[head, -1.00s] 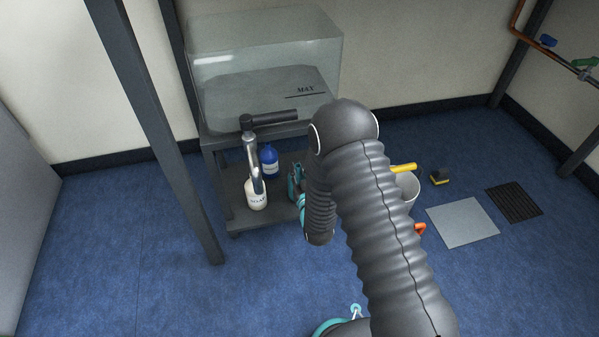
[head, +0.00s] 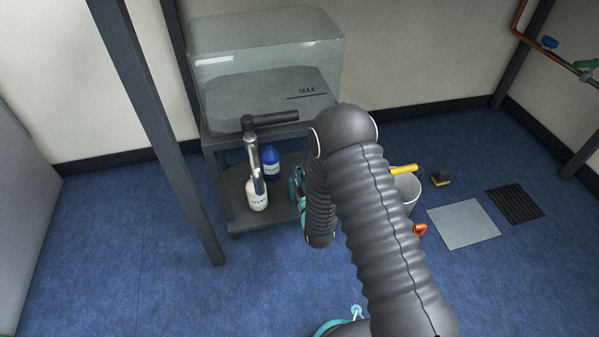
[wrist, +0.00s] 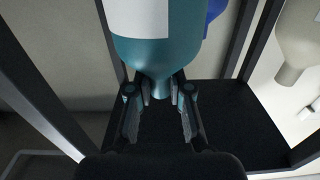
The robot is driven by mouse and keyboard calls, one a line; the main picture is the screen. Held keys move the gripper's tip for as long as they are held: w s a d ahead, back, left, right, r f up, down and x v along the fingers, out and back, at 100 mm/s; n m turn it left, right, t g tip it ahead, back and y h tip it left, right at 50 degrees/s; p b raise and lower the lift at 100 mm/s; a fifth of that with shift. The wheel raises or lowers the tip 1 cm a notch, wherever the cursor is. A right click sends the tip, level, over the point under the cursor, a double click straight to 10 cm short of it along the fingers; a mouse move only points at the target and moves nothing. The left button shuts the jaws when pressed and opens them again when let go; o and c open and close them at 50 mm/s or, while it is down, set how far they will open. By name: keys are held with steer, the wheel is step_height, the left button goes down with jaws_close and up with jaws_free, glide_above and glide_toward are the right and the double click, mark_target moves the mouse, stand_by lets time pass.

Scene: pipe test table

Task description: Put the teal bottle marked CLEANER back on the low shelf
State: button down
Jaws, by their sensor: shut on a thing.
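The teal bottle (wrist: 160,58) shows in the wrist view with its neck toward the bottom of the picture and a pale label on its side. My gripper (wrist: 161,95) is shut on it at the neck. In the head view my arm hides the bottle and most of my gripper, beside the right end of the low shelf (head: 233,186). Whether the bottle touches the shelf cannot be told. A white bottle (head: 257,196) and a blue bottle (head: 271,163) stand on the shelf's left and middle part.
A clear tank marked MAX (head: 265,60) sits on the rack's top, with a dark spout and metal pipe (head: 250,140) hanging in front of the shelf. A dark post (head: 165,140) stands left. A pale bucket (head: 408,190) is on the floor at right.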

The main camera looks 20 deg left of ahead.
steer(key=shift+f, duration=0.1)
steer(key=c, duration=1)
jaws_free()
steer(key=v, duration=1.2)
steer(key=shift+a, duration=0.1)
steer(key=shift+f, duration=0.15)
